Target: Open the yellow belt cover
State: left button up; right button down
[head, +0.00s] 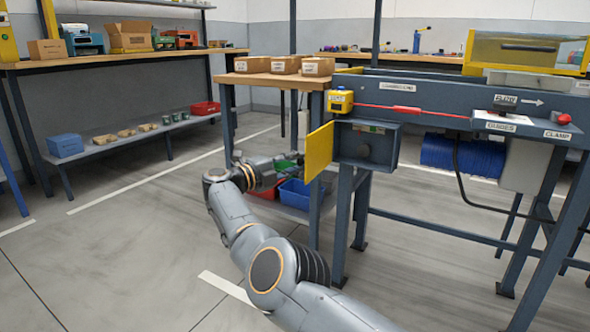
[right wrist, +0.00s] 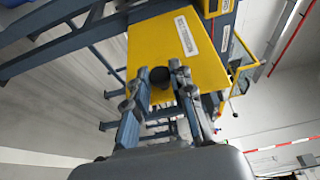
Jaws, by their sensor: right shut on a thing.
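The yellow belt cover (head: 319,151) is a flat panel at the left end of the blue-grey machine. It stands swung out from an open box (head: 368,147), whose inside shows. In the right wrist view the cover (right wrist: 205,65) fills the upper middle, with a white label and a dark round knob (right wrist: 160,77). My right gripper (head: 291,167) is on the left side of the cover. Its fingers (right wrist: 160,80) are shut on the knob. The knob is hidden in the head view. My left gripper is not in view.
A yellow box with a red line (head: 340,101) sits above the open box. Red and blue bins (head: 294,192) stand on a low shelf behind my right gripper. A windowed yellow guard (head: 520,50) is at the upper right. The floor at left is clear.

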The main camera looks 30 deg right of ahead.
dwell(0.4)
jog(key=c, duration=1.2)
grip_release()
jog(key=shift+o, duration=0.2)
jog(key=s+a, duration=0.2)
jog(key=a, duration=0.9)
jog(key=shift+a, duration=0.4)
